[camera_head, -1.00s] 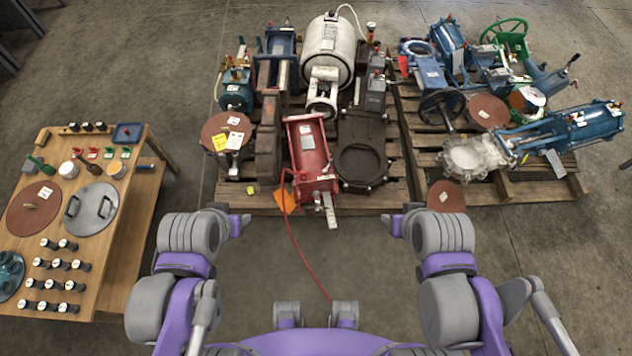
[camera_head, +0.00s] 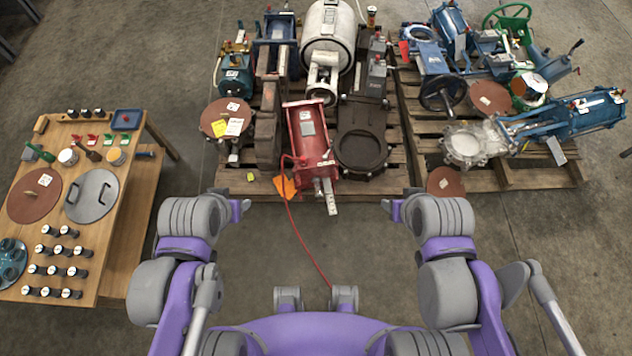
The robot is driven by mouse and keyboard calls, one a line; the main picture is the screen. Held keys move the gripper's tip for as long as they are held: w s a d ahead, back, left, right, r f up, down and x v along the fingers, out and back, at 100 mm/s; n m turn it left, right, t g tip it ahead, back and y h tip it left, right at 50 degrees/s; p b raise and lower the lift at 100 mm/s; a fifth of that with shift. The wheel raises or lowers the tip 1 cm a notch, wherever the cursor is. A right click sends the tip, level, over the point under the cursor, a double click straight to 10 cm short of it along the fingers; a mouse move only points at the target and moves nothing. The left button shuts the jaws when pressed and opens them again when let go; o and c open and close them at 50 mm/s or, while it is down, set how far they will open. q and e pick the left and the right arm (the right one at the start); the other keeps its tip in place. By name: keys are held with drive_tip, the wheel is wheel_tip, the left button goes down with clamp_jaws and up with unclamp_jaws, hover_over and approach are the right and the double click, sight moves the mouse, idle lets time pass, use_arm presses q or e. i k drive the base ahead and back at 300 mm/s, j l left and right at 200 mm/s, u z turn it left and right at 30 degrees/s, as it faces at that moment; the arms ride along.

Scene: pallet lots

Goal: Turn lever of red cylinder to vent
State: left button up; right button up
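The red cylinder (camera_head: 306,135) lies on the wooden pallet ahead, its near end toward me. A small light-coloured fitting (camera_head: 325,163) sits on its near end; I cannot tell whether it is the lever or how it is turned. A pale flat bar (camera_head: 331,197) sticks out below that end. A red hose (camera_head: 300,235) runs from the cylinder's left side down to the floor. My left gripper (camera_head: 243,208) and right gripper (camera_head: 391,208) are in front of the pallet, apart from the cylinder, at its left and right. Their finger gaps cannot be made out. Nothing shows in either.
An orange tag (camera_head: 286,187) lies beside the cylinder's near left. A dark flanged valve (camera_head: 362,150) stands close on its right. A wooden table (camera_head: 112,225) with lids and fittings is at the left. A second pallet (camera_head: 510,178) with blue valves is at the right.

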sight(325, 157)
drive_tip(key=i+l+u, duration=0.1)
drive_tip(key=u, duration=0.25)
drive_tip(key=i+l+u, duration=0.2)
drive_tip(key=u, duration=0.15)
drive_tip(key=i+l+u, duration=0.35)
drive_tip(key=k+j, duration=0.1)
